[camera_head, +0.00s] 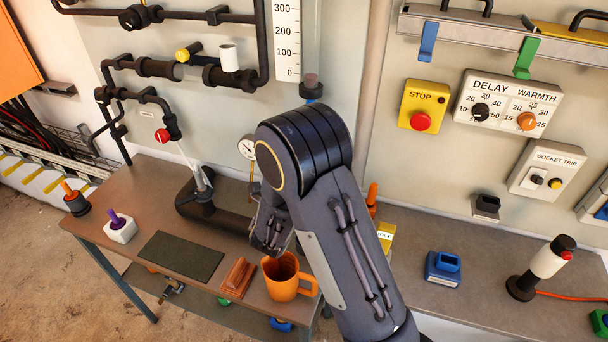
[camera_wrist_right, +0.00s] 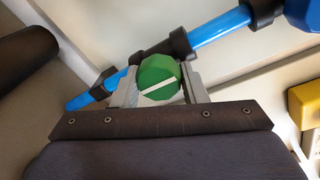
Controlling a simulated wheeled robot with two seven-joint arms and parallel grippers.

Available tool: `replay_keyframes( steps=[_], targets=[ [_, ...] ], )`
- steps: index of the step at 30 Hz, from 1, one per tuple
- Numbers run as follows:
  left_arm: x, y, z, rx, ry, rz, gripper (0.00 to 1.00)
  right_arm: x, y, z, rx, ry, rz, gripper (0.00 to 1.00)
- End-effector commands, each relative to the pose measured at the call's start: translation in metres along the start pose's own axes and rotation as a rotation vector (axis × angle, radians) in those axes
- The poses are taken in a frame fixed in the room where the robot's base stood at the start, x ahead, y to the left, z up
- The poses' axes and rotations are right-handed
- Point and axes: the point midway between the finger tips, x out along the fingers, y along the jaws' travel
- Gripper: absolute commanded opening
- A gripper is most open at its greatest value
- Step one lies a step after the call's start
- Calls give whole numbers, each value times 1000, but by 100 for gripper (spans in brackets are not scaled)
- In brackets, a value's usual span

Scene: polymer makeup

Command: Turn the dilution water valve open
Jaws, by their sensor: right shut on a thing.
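In the right wrist view, a green faceted valve knob (camera_wrist_right: 157,74) with a white line across its face sits at a blue pipe (camera_wrist_right: 222,27). The white line slopes slightly, its right end higher. My right gripper (camera_wrist_right: 158,84) is shut on the knob, with one grey finger on each side. No label shows on this valve, though the blue pipe fits water. In the head view, my right arm covers the middle of the wall, and the knob and fingertips cannot be made out. My left gripper is not in view.
A gauge (camera_head: 247,147) and a red-knobbed valve (camera_head: 163,135) are to the left. A yellow STOP box (camera_head: 423,105) is to the right.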

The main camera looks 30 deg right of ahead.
Motion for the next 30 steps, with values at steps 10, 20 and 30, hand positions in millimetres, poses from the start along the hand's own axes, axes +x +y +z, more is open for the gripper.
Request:
replay_keyframes(
  steps=[10, 20, 30],
  targets=[
    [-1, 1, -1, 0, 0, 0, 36, -1, 3, 0, -20, 1, 6, 16],
    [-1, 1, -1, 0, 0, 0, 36, -1, 2, 0, -18, 1, 4, 60],
    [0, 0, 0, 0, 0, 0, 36, -6, 2, 0, -15, 0, 3, 60]
  ],
)
